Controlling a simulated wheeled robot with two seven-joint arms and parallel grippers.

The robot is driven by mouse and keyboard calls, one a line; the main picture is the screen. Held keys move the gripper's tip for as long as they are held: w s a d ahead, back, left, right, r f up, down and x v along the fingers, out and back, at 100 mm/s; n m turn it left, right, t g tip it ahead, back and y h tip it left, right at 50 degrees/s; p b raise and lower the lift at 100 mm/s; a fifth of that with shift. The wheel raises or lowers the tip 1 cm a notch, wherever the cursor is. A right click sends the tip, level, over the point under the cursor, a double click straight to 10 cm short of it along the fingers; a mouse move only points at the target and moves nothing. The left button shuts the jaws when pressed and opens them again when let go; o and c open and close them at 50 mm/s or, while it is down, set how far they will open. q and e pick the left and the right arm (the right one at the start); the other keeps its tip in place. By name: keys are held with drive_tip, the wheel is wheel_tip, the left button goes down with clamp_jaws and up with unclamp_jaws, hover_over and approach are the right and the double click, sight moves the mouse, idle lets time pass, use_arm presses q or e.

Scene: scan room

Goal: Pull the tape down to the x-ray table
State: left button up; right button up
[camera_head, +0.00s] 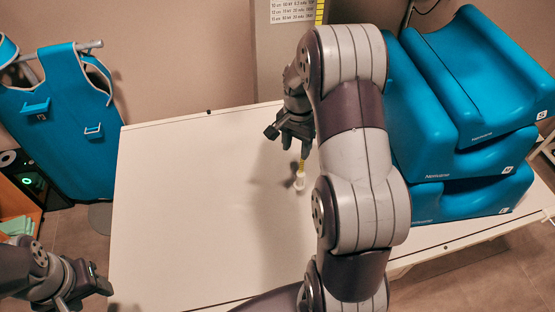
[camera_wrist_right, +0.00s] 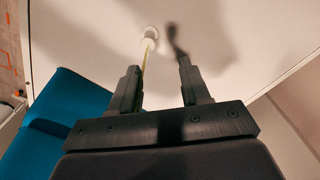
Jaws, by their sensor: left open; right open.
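The yellow tape (camera_head: 302,166) hangs below my right gripper, with a white round end piece (camera_head: 300,182) over the white x-ray table (camera_head: 180,210). I cannot tell whether that end touches the tabletop. My right gripper (camera_head: 295,146) is open above the table, fingers pointing down. In the right wrist view the tape (camera_wrist_right: 147,58) runs beside the left finger, on the inner side of the open fingers (camera_wrist_right: 158,72), with its white end beyond the tips. My left gripper (camera_head: 92,288) is open and empty, low at the left, beside the table's left edge.
Blue cushions (camera_head: 450,130) are stacked at the table's right, close to my right arm. A blue apron (camera_head: 65,110) hangs at the left. A column with a yellow scale (camera_head: 319,12) stands behind the table. The left half of the tabletop is clear.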

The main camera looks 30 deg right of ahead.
sight(300, 173)
drive_tip(key=shift+s+d+f+n, duration=0.15)
drive_tip(key=shift+s+d+f, duration=0.1)
drive_tip(key=shift+s, duration=0.35)
drive_tip(key=shift+s+d+f+n, duration=0.15)
drive_tip(key=shift+s+d+f, duration=0.1)
drive_tip(key=shift+s, duration=0.35)
drive_tip(key=f, duration=0.2)
drive_tip(key=f+p, duration=0.1)
drive_tip(key=f, duration=0.2)
drive_tip(key=w+f+p, duration=0.1)
drive_tip(key=f, duration=0.2)
drive_tip(key=shift+a, duration=0.25)
wheel_tip(300, 173, down, 2)
drive_tip(key=shift+s+d+f+p, duration=0.1)
drive_tip(key=shift+s+p, duration=0.05)
drive_tip(key=shift+p, duration=0.25)
drive_tip(key=shift+s+d+f, duration=0.15)
drive_tip(key=shift+s+f, duration=0.1)
drive_tip(key=shift+f, duration=0.25)
drive_tip(key=shift+w+f, duration=0.1)
drive_tip(key=shift+w, duration=0.15)
drive_tip(key=shift+s, duration=0.1)
clamp_jaws()
wheel_tip(300, 173, down, 5)
drive_tip(key=b, duration=0.3)
drive_tip(key=shift+b, duration=0.35)
use_arm(q)
drive_tip(key=shift+s+d, duration=0.55)
drive_tip(key=shift+s, duration=0.25)
